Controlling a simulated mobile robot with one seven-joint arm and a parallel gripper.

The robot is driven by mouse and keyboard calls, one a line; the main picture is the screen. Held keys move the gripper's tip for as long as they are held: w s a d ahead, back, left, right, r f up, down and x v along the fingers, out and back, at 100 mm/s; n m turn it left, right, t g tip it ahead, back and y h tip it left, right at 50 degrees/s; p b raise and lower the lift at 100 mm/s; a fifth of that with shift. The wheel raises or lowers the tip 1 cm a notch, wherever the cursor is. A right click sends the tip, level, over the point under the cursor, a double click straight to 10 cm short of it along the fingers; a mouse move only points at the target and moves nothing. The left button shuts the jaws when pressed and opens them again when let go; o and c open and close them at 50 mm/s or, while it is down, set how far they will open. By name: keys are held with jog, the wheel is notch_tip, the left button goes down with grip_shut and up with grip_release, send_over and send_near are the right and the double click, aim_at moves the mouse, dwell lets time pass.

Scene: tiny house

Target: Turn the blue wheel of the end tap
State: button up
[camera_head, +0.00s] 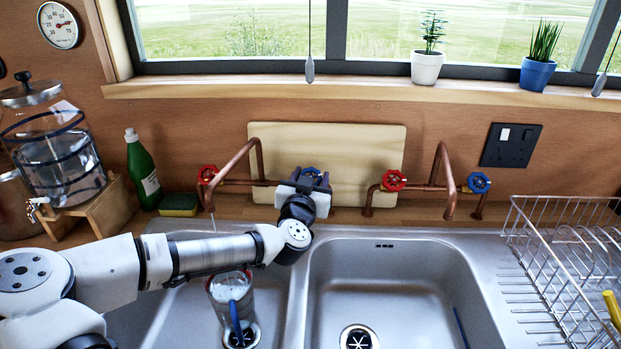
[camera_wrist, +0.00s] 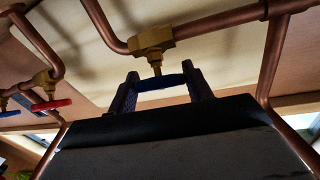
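The left tap (camera_head: 259,160) and the right tap (camera_head: 437,160) are copper pipes behind the sink, each with a red wheel on its left and a blue one on its right. My gripper (camera_head: 311,182) is at the left tap's blue wheel (camera_head: 311,172), which is partly hidden in the head view. In the wrist view, my gripper's fingers (camera_wrist: 163,88) stand on both sides of this blue wheel (camera_wrist: 162,82), below a brass valve (camera_wrist: 151,38). I see no clear gap, but cannot tell whether they press on it. The right tap's blue wheel (camera_head: 479,182) is free.
The left tap's red wheel (camera_head: 208,174) and the right tap's red wheel (camera_head: 394,180) flank my gripper. A board (camera_head: 350,150) leans close behind. A jug (camera_head: 232,292) stands in the left basin, under my arm. A wire rack (camera_head: 560,255) is at the right.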

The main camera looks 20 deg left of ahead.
jog(key=c, duration=0.4)
jog(key=shift+f, duration=0.15)
jog(key=shift+f+m+h+b, duration=0.15)
jog(key=shift+m+h+b, duration=0.25)
jog(key=shift+m, duration=0.3)
jog(key=m+h, duration=0.2)
jog(key=shift+r+g+h, duration=0.25)
jog(key=shift+g+h, duration=0.05)
jog(key=shift+m+h, duration=0.6)
jog(key=shift+m, duration=0.2)
